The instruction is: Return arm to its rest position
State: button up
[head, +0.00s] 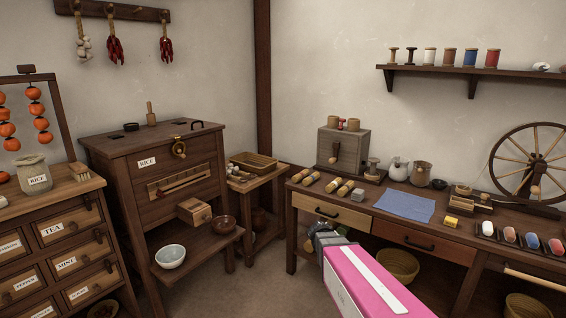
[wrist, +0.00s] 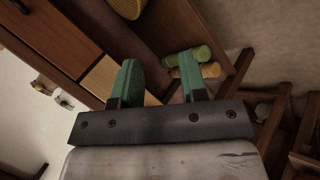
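My arm, with its pink and white link, reaches up from the bottom edge of the head view. My gripper (head: 322,234) is at its far end, in front of the workbench (head: 455,219) and near the pale drawer (head: 330,211). In the wrist view the two green fingers of my gripper (wrist: 158,66) stand well apart with nothing between them. The gripper is open and empty. In the head view its fingers are too small to read clearly.
A dark chest labelled RICE (head: 137,140) has a low shelf with a white bowl (head: 170,257). A small side table (head: 268,181) holds a basket. A spinning wheel (head: 532,165) stands on the bench at right. Bare floor (head: 262,280) lies left of my arm.

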jog(key=s+a+m+g+y, duration=0.3)
jog(key=s+y, duration=0.4)
jog(key=s, duration=0.8)
jog(key=shift+a+r+g, duration=0.3)
jog(key=shift+a+g, duration=0.1)
jog(key=shift+a, duration=0.15)
